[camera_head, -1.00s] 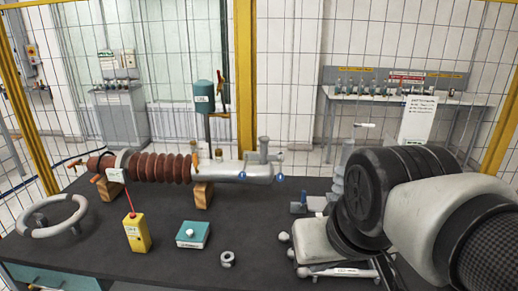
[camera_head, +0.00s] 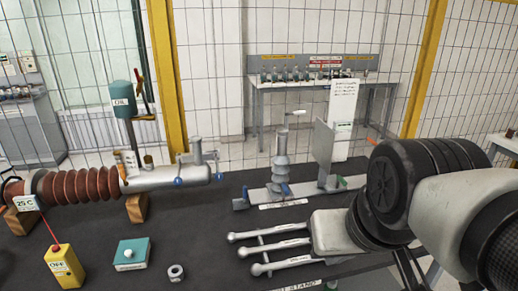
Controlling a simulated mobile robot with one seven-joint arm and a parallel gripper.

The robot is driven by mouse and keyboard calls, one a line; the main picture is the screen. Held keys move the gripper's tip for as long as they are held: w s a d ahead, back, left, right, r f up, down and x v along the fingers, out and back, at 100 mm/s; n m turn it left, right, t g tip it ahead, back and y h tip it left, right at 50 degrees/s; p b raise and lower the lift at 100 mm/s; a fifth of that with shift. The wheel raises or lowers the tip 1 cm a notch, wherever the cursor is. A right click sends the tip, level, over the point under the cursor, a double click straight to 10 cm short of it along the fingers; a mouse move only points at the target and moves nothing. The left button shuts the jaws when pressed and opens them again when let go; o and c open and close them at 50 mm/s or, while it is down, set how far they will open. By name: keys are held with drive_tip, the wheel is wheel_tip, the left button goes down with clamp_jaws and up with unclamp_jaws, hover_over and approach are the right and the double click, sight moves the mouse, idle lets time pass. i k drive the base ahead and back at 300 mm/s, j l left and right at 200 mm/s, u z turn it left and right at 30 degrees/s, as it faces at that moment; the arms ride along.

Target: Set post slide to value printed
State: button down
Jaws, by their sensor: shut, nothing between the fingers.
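A grey ribbed post (camera_head: 281,165) with a crank handle on top stands upright on a long grey slide base (camera_head: 258,196), right of centre. A blue part sits at its foot. A flat grey upright plate (camera_head: 324,150) stands on the same base to the right, beside a green part. A white label (camera_head: 283,205) lies along the front of the base; its print is too small to read. My gripper (camera_head: 335,234) shows as a pale block at the end of my arm, in front of the base and apart from the post. It is shut and empty; its fingertips are hard to make out.
A ribbed brown bushing (camera_head: 85,195), yellow box (camera_head: 64,268), teal box (camera_head: 131,253) and metal ring (camera_head: 176,273) occupy the left. A white notice (camera_head: 342,105) stands behind; its text is unreadable.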

sight(280, 190)
drive_tip(key=z, duration=1.15)
drive_tip(key=k, duration=0.1)
drive_tip(key=l+u, duration=0.45)
drive_tip(key=l, duration=0.45)
drive_tip(key=i+l+u, duration=0.15)
drive_tip(key=i+l, duration=1.05)
drive_tip(key=i, duration=0.1)
